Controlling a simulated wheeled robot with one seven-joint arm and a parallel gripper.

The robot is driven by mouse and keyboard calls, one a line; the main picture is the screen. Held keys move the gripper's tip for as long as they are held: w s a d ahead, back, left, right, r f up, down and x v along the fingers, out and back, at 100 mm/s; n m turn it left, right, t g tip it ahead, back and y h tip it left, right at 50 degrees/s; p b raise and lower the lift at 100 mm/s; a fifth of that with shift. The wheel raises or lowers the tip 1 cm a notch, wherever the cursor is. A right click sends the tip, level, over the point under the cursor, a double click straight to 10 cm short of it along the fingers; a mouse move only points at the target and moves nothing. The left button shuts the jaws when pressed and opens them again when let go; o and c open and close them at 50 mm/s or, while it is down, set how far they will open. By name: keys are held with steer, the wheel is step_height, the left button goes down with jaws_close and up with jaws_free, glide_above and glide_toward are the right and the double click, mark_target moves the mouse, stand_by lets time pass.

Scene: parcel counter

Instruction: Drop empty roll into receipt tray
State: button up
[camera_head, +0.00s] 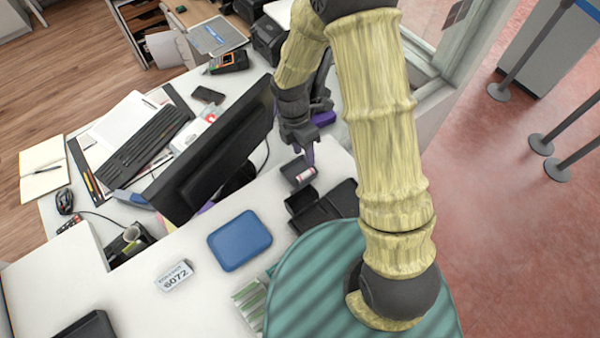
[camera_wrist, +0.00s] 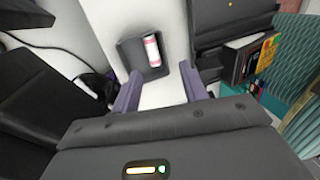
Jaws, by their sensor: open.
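The empty roll (camera_head: 306,174) is a small white cylinder with red-pink bands. It lies inside the small dark receipt tray (camera_head: 290,168) on the white counter. In the wrist view the roll (camera_wrist: 152,51) rests along the right side of the tray (camera_wrist: 130,52). My gripper (camera_head: 309,154) has purple fingers and is just beside and above the tray. In the wrist view my gripper (camera_wrist: 160,84) is open, with nothing between its fingers, and the roll is clear of both fingertips.
A black monitor (camera_head: 212,160) stands close to the left of the tray. A dark device (camera_head: 325,208) sits on the counter just in front of the tray. A blue pad (camera_head: 240,240) and a number sign (camera_head: 174,275) lie farther left, with bare counter between them.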

steer(key=b+v, duration=0.3)
steer(key=v, duration=1.3)
steer(key=shift+w+f, duration=0.1)
